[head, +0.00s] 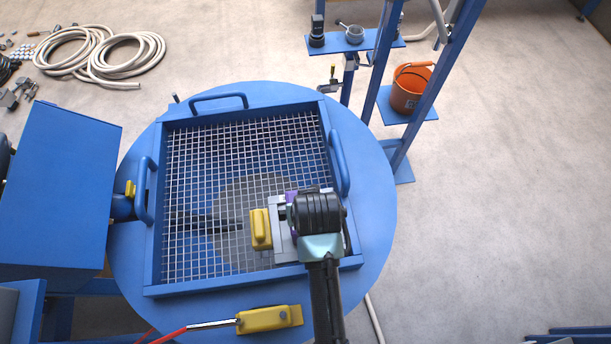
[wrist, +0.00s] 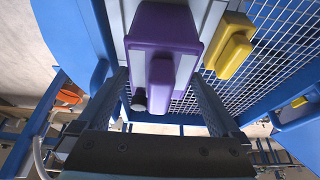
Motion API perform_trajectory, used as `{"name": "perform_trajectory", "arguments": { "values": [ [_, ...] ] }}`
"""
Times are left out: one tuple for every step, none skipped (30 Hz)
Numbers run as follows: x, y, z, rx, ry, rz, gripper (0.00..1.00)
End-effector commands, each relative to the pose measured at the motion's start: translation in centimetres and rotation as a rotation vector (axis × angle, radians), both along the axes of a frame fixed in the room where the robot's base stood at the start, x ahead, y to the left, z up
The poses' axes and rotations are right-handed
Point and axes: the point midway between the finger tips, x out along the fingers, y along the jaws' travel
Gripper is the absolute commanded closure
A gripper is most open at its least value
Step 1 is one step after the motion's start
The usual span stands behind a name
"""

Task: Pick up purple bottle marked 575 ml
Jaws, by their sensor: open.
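The purple bottle (wrist: 165,28) fills the upper middle of the wrist view, its narrower part toward me. No 575 ml marking is readable. In the head view only a small purple patch (head: 290,197) shows beside my wrist; the rest is hidden by my arm. The bottle is on a light grey plate (head: 281,242) over the mesh. My gripper (wrist: 159,80) is open, with one finger on each side of the bottle's narrower part and visible gaps. In the head view my wrist covers the fingertips.
A yellow bottle-like piece (head: 261,229) is close left of the purple one. Blue rim walls and a raised handle (head: 339,165) surround the mesh (head: 215,150). An orange bucket (head: 408,90) stands on a shelf.

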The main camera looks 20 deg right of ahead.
Motion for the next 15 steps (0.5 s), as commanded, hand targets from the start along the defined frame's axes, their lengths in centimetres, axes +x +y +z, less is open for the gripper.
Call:
{"name": "perform_trajectory", "arguments": {
  "values": [
    [0.2, 0.0, -0.4, 0.001, 0.002, 0.000, 0.00],
    [0.3, -0.1, -0.7, 0.001, 0.003, 0.000, 0.00],
    [0.5, -0.1, -1.2, 0.001, 0.003, 0.000, 0.00],
    [0.6, -0.2, -1.5, 0.001, 0.003, 0.000, 0.00],
    [0.8, -0.2, -1.9, 0.001, 0.002, -0.001, 0.00],
    [1.0, -0.3, -2.4, 0.001, 0.002, -0.001, 0.00],
    [1.1, -0.3, -2.8, 0.001, 0.001, -0.001, 0.00],
    [1.2, -0.3, -3.2, 0.001, 0.002, -0.001, 0.00],
    [1.4, -0.4, -3.5, 0.001, 0.001, -0.001, 0.00],
    [1.5, -0.4, -3.8, 0.001, 0.001, -0.001, 0.00],
    [1.6, -0.4, -4.0, 0.001, 0.001, -0.001, 0.00],
    [1.7, -0.5, -4.2, 0.000, 0.000, 0.000, 0.00],
    [1.7, -0.5, -4.3, 0.000, -0.001, 0.000, 0.00],
    [1.7, -0.5, -4.3, 0.000, -0.001, 0.000, 0.00],
    [1.8, -0.5, -4.4, 0.000, -0.001, 0.000, 0.00]
  ]
}}
